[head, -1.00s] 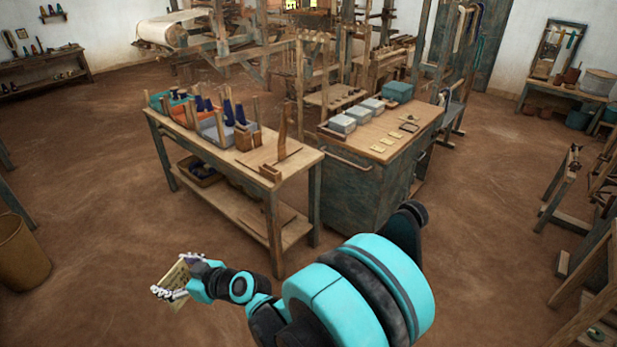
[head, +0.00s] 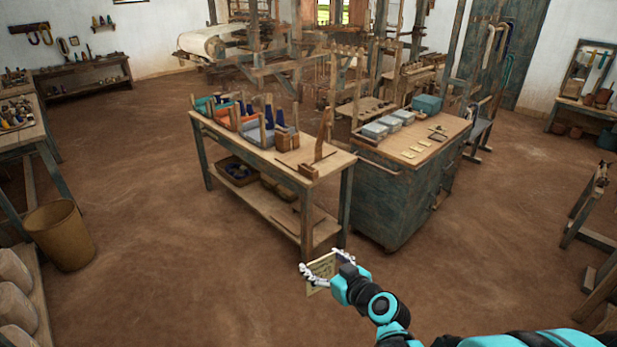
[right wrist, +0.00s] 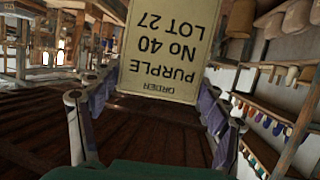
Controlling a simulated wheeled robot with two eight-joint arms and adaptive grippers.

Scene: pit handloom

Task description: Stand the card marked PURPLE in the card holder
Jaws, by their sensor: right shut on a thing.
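The card marked PURPLE (right wrist: 165,50) is cream and shows upside down in the right wrist view, with "No 40" and "LOT 27" on it. My right gripper (head: 328,271) is shut on this card, which also shows in the head view (head: 321,268). It holds the card above the open floor, in front of the work table. A wooden piece with an upright slat (head: 322,135) stands at the table's right end; I cannot tell if it is the card holder. My left gripper is not in view.
A round bin (head: 60,236) and another table (head: 22,135) stand at left. The brown floor between is clear.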

